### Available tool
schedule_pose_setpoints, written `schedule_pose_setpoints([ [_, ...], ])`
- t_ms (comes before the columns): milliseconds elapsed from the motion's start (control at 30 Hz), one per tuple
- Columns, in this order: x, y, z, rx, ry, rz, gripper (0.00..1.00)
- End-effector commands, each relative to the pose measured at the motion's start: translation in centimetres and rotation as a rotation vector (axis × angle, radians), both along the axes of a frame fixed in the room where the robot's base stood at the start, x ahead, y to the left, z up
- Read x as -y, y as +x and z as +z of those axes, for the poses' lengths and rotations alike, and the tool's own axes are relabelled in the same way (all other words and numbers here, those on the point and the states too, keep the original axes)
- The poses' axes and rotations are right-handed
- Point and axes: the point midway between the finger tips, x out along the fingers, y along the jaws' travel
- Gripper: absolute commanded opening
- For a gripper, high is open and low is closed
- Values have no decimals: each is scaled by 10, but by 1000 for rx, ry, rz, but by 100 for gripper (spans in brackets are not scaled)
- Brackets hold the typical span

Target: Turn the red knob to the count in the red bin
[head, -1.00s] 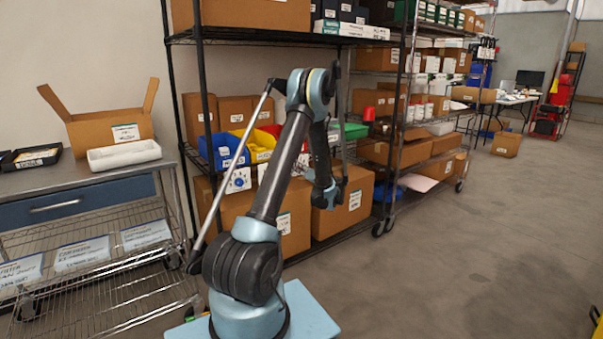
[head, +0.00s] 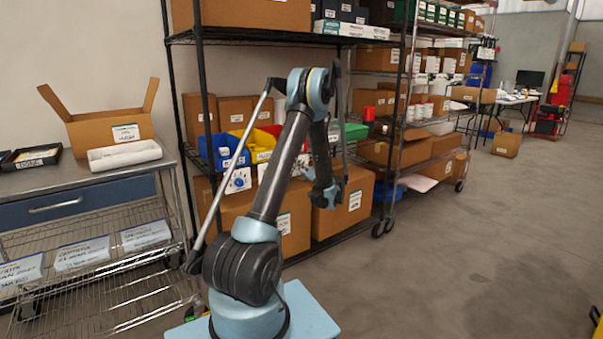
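A red bin (head: 273,131) sits on the black wire shelf, partly hidden behind my arm and next to a yellow bin (head: 258,147). Its contents cannot be made out. A white panel with a blue dial (head: 238,180) hangs at the shelf edge below the blue bin (head: 222,151). More of a white panel shows beside it, partly covered by my arm. I cannot make out a red knob. My gripper (head: 328,196) hangs down in front of cardboard boxes, to the right of the panels and apart from them. Its fingers are too small and dark to read.
A green bin (head: 355,131) stands right of my arm on the shelf. Large cardboard boxes (head: 345,208) fill the level below. A steel cart (head: 75,180) with an open box and white tray stands at left. The grey floor (head: 450,260) at right is clear.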

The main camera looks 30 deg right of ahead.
Motion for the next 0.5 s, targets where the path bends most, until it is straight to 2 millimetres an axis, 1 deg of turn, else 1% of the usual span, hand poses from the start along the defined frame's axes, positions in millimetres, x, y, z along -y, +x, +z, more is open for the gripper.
schedule_pose_setpoints([
  [167, 0, -2, 0, 0, 0, 0, 50],
  [267, 0, -9, 0, 0, 0, 0, 50],
  [367, 2, -23, 0, 0, 0, -3, 50],
  [500, 3, -49, 1, 0, 0, -3, 50],
])
